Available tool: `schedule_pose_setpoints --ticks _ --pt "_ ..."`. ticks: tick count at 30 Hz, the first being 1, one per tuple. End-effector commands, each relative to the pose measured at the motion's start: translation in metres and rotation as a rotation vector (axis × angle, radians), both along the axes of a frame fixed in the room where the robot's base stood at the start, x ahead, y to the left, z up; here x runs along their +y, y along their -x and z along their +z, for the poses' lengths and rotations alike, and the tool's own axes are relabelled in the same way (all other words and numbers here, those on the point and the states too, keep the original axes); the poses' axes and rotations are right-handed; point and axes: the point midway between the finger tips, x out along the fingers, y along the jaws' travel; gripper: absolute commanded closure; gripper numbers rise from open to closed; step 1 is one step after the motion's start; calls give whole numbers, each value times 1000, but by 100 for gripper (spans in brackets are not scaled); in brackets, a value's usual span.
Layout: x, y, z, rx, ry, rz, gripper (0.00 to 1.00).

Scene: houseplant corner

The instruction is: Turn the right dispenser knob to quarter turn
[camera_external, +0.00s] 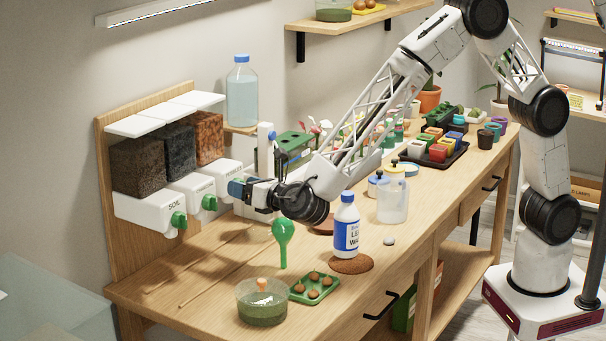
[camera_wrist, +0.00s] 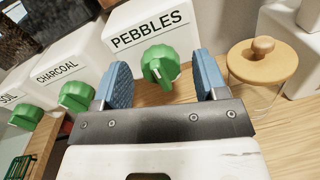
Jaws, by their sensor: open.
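The right dispenser (camera_wrist: 158,25), labelled PEBBLES, has a green knob (camera_wrist: 160,66) on its front. In the wrist view my gripper (camera_wrist: 164,72) is open, with one blue pad on each side of this knob and a visible gap to it on both sides. In the external view my gripper (camera_external: 237,188) is in front of the right dispenser (camera_external: 224,168) and hides its knob. The charcoal knob (camera_wrist: 75,95) and soil knob (camera_wrist: 26,116) are to the left in the wrist view.
A jar with a wooden lid (camera_wrist: 256,58) stands right of the gripper in the wrist view. A green bulb tool (camera_external: 283,240), a white bottle (camera_external: 346,228), a green tray (camera_external: 315,287) and a glass bowl (camera_external: 262,302) stand on the bench. A water bottle (camera_external: 242,95) is behind.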

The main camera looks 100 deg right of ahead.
Motion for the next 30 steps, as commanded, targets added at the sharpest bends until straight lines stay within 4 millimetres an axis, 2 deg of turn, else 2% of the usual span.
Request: schedule_pose_setpoints --ticks 3,13,30 --pt "0 0 0 0 0 0 34" --pt "0 0 0 0 0 0 83" --pt "0 1 0 -96 -96 0 83"
